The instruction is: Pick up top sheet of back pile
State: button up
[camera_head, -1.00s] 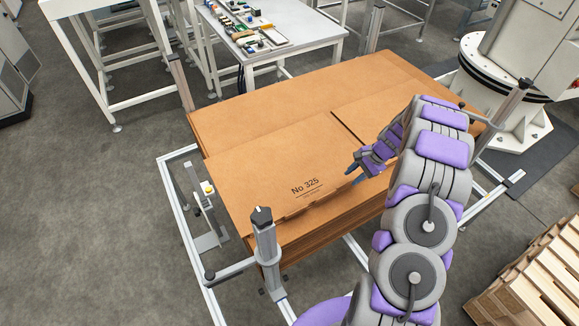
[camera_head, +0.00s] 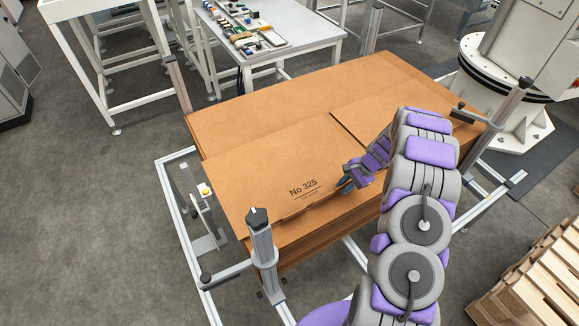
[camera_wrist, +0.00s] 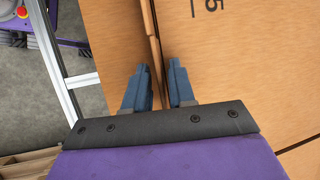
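The back pile (camera_head: 270,101) is a stack of brown cardboard sheets lying flat at the far side of the frame. A front pile (camera_head: 265,160) of like sheets, its top sheet printed "No 325", lies nearer me, and its top stands beside the back pile. My gripper (camera_head: 345,186) is at the near edge of the front pile, apart from the back pile. In the wrist view my gripper (camera_wrist: 160,70) has its two blue fingers apart, with a cardboard edge (camera_wrist: 152,45) running between their tips. Whether they touch it I cannot tell.
Metal posts stand around the piles, one at the near left corner (camera_head: 263,245) and one at the right (camera_head: 510,105). A white table (camera_head: 320,50) with small parts stands behind. Wooden pallets (camera_head: 540,275) are at lower right.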

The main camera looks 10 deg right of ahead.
jog(key=shift+a, duration=0.35)
grip_shut()
jog(key=shift+d+r, duration=0.1)
